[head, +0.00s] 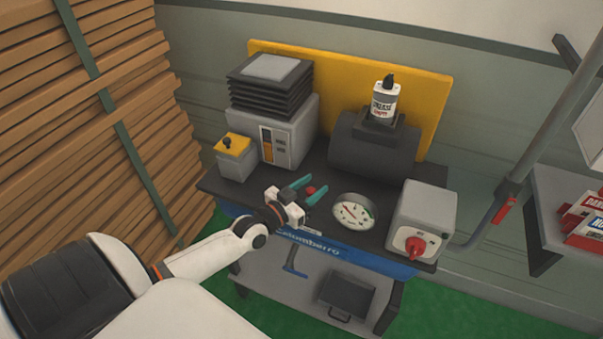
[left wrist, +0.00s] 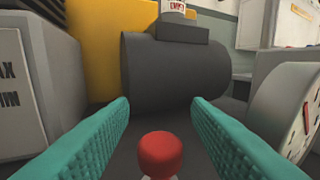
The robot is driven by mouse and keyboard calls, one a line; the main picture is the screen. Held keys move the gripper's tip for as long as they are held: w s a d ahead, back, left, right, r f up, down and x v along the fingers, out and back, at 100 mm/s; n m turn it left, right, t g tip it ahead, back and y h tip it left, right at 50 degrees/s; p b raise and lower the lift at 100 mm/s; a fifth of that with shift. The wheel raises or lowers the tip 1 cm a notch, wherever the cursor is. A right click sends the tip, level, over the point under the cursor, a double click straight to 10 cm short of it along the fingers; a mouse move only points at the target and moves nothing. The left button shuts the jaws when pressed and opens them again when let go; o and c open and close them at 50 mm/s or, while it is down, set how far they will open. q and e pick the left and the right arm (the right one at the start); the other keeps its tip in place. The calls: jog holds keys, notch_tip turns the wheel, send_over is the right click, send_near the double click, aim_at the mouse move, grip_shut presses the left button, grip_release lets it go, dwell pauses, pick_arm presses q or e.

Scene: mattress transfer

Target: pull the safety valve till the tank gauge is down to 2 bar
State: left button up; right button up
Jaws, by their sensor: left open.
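The safety valve shows as a small red knob (head: 310,190) on the dark bench top, left of the round gauge. In the left wrist view the red knob (left wrist: 158,153) stands low between the teal fingers. My left gripper (head: 308,188) is open, with its fingers on either side of the knob and apart from it. The white tank gauge (head: 354,211) has a needle and a red mark, but its reading is too small to tell. The gauge (left wrist: 296,120) is seen edge-on in the left wrist view. A dark cylindrical tank (head: 375,155) lies behind. My right gripper is out of view.
A grey box with a red switch (head: 415,244) stands right of the gauge. A grey machine (head: 285,130) and a small yellow-topped box (head: 236,155) stand on the left. A bottle (head: 383,100) stands above the tank. Stacked planks (head: 60,130) rise at far left.

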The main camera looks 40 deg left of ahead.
pick_arm(q)
jog(key=s+a+b, duration=0.1)
jog(key=s+a, duration=0.1)
jog(key=s, duration=0.9)
jog(key=shift+s, duration=0.3)
jog(key=s+f+g+y, duration=0.1)
jog(key=s+f+g, duration=0.25)
jog(key=f, duration=0.75)
jog(key=s+f+n+g+y, duration=0.15)
jog(key=s+f, duration=0.25)
jog(key=f, duration=0.7)
jog(key=s+f+g+y, duration=0.1)
jog(key=s+f+g, duration=0.3)
jog(key=f, duration=0.7)
jog(key=s+d+f+m+g, duration=0.1)
jog(key=s+d+f+g, duration=0.3)
jog(key=s+f, duration=0.4)
jog(key=s+d+f+m+g, duration=0.1)
jog(key=s+d+f+g, duration=0.2)
jog(key=s+d+f, duration=0.4)
jog(key=s, duration=0.5)
jog(key=shift+s+f+g+h, duration=0.35)
jog(key=shift+s+g, duration=0.05)
